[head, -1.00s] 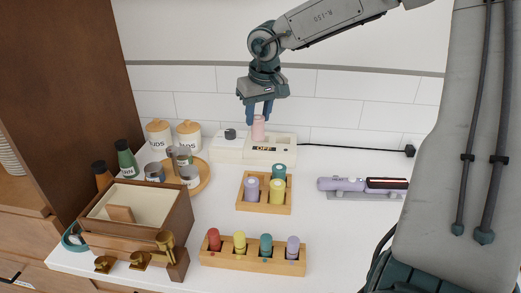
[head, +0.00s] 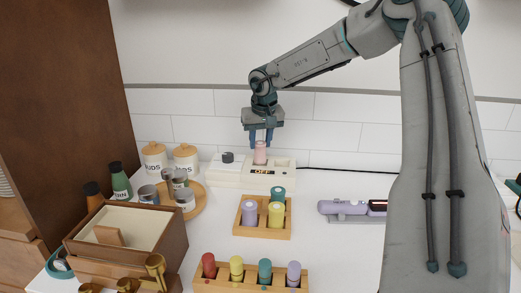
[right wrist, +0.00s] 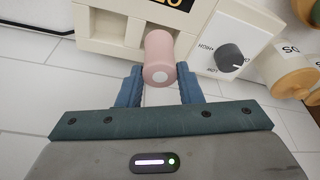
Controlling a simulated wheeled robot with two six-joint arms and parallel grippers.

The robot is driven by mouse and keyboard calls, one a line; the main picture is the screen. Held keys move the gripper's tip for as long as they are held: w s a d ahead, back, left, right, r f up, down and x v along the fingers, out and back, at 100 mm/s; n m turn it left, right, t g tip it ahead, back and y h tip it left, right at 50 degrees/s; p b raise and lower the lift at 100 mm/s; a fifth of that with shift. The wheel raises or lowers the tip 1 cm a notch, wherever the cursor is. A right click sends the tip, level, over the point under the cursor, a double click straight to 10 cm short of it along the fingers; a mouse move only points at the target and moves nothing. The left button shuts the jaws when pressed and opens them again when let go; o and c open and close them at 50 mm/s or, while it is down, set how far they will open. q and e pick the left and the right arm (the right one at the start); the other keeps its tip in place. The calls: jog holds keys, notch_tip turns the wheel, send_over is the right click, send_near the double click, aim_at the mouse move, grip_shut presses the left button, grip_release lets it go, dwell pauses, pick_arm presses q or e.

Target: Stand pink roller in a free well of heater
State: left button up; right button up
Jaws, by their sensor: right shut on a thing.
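The pink roller (head: 260,153) is upright at the top of the white heater (head: 222,176), just behind its display, which reads OFF. My right gripper (head: 262,139) points down from above, its fingers shut on the roller's upper end. In the right wrist view the pink roller (right wrist: 158,52) shows between the fingertips (right wrist: 159,86), its far end against the heater (right wrist: 98,45). Its lower end is hidden, so I cannot tell how deep it sits in a well. An empty opening shows beside it. My left gripper is not in view.
A wooden block with purple and yellow rollers (head: 277,213) and a teal one stands before the heater. A rack of several rollers (head: 249,286) is nearer. A purple tool (head: 343,208) lies right. Jars (head: 185,158) and a wooden box (head: 173,240) stand left.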

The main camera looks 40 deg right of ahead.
aim_at(261, 144)
jog(key=shift+f, duration=1.4)
jog(key=shift+f, duration=0.1)
jog(key=o, duration=1)
jog(key=shift+c, duration=0.2)
jog(key=v, duration=1.2)
jog(key=shift+d, duration=0.1)
